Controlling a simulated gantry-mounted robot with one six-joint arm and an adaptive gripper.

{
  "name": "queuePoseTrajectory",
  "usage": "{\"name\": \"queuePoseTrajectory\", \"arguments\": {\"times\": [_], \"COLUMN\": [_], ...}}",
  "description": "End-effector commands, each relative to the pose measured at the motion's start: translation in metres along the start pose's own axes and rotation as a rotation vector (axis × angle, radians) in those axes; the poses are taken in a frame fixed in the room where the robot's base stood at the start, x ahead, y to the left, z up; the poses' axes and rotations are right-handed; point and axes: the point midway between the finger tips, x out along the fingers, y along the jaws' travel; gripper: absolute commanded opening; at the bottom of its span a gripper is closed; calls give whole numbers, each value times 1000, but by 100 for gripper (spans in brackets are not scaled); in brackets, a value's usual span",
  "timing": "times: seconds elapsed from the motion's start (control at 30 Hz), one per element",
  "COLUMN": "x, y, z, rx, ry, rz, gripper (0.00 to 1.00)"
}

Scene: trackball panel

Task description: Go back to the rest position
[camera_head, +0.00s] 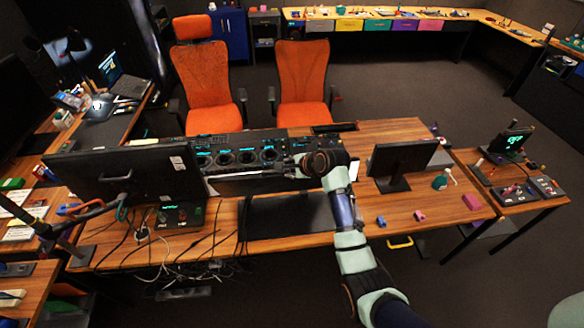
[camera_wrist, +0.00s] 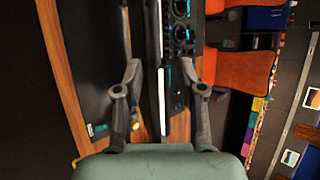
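My gripper (camera_wrist: 161,68) is open in the wrist view, its two fingers wide apart with nothing held between them. In the head view my arm reaches in from the lower right, and its wrist (camera_head: 322,163) is over the back middle of the desk, at the right end of the console. The console (camera_head: 235,157) is a dark panel with a row of round dials and cyan displays. In the wrist view the console (camera_wrist: 180,35) shows sideways beyond and between the fingers. No trackball can be made out.
A large monitor (camera_head: 130,185) stands left of the console and a smaller monitor (camera_head: 400,160) stands to the right. The wooden desk (camera_head: 290,243) has loose cables at its front left. Small pink and blue blocks lie at the right. Two orange chairs (camera_head: 205,90) are behind.

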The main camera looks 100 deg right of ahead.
Motion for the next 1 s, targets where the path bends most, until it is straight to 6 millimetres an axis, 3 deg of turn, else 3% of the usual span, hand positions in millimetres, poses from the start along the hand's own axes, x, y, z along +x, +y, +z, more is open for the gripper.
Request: {"name": "queuePoseTrajectory", "arguments": {"times": [0.13,0.8,0.87,0.97,1.0], "x": [-10,-10,-10,-14,-18], "y": [0,0,2,9,15], "z": [0,3,19,76,108], "rx": [1,-8,-52,-222,-322], "ry": [0,-2,-15,-61,-88], "rz": [0,1,3,5,2], "gripper": [39,39,39,39,39]}}
